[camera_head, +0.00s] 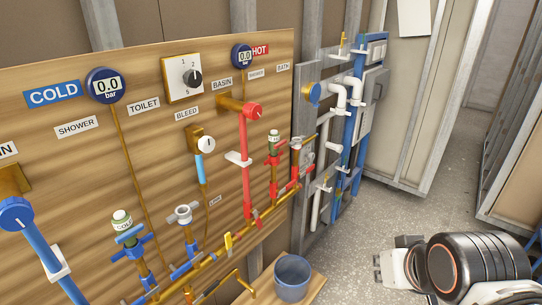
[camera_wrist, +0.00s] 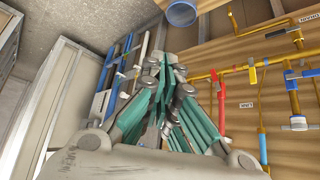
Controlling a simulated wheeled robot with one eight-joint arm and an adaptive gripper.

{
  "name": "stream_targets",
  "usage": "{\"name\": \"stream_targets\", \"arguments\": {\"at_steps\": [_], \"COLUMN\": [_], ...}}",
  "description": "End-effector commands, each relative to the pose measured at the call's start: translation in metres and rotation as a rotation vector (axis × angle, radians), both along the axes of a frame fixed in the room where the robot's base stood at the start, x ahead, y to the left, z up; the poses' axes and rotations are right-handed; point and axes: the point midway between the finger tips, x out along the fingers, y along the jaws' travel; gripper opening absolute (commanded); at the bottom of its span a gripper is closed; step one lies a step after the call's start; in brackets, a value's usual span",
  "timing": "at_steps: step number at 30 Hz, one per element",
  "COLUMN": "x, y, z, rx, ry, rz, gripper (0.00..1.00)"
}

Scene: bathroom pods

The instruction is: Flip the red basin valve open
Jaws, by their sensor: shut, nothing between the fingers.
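A red round fitting (camera_head: 253,110) sits beside the BASIN label (camera_head: 221,84) on the wooden board, with a red pipe (camera_head: 246,165) running down from it. A small red lever (camera_head: 257,213) is near that pipe's foot, on the brass pipework. Which of these is the basin valve, and whether it is open, I cannot tell surely. My gripper (camera_wrist: 165,62) is shut and empty in the wrist view. In the head view my arm is at the lower right, well apart from the board and over the floor.
A blue bucket (camera_head: 292,277) stands on a wooden ledge below the pipes. A yellow lever (camera_head: 228,241) and blue-handled valves are nearby on the pipework. A panel with blue and white pipes (camera_head: 340,130) lies beyond the board. Speckled floor (camera_head: 385,215) is clear at the right.

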Motion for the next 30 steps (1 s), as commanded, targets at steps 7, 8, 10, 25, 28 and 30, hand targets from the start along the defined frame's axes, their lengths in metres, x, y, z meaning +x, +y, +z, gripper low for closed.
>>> {"name": "stream_targets", "arguments": {"at_steps": [7,8,10,25,28,30], "x": [0.031,0.038,0.056,0.195,0.224,0.244], "y": [0.01,0.012,0.018,0.064,0.074,0.081], "z": [0.023,0.027,0.037,0.06,0.056,0.051], "rx": [0.004,0.006,0.008,0.052,0.065,0.075], "ry": [0.049,0.059,0.086,0.248,0.274,0.291], "rz": [0.058,0.073,0.108,0.387,0.449,0.493], "gripper": [0.0,0.0,0.0,0.0,0.0,0.0]}}
